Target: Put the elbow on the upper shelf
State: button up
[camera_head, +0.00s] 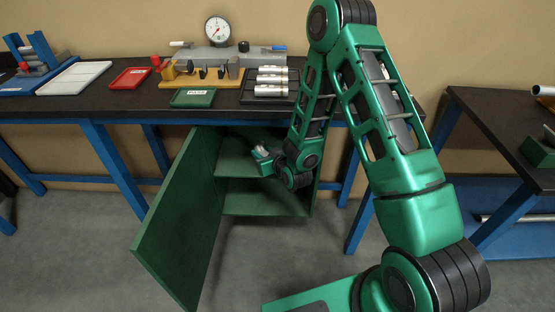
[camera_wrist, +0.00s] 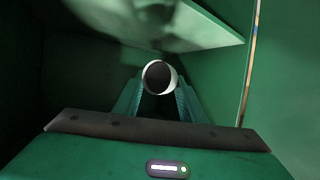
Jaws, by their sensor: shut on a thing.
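The elbow (camera_wrist: 160,76) is a pale, round-mouthed pipe piece with a dark opening, seen end-on in the wrist view. My gripper (camera_wrist: 160,92) is shut on it, one finger at each side. In the head view my gripper (camera_head: 262,154) is at the open green cabinet under the bench, near the level of the upper shelf (camera_head: 236,168). The elbow is too small there to make out clearly. A lower board (camera_head: 262,203) lies below. I cannot tell whether the elbow touches a shelf. A green panel (camera_wrist: 205,32) spans the top of the wrist view.
The cabinet door (camera_head: 180,225) stands open to the left. The black bench top (camera_head: 130,98) lies above the cabinet and carries trays, a gauge and several white cylinders. Cabinet walls close in around my gripper in the wrist view. Blue bench legs (camera_head: 358,222) stand nearby.

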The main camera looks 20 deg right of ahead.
jog(key=shift+w+d+f, duration=0.2)
jog(key=shift+w+d, duration=0.15)
jog(key=shift+d, duration=0.15)
jog(key=w+d+f, duration=0.1)
jog(key=d, duration=0.1)
jog(key=w+d+f, duration=0.2)
jog(key=d+f, duration=0.1)
jog(key=shift+w+d, duration=0.3)
jog(key=shift+w, duration=0.05)
jog(key=shift+f, duration=2.05)
jog(key=o, duration=1.2)
jog(key=shift+s, duration=0.1)
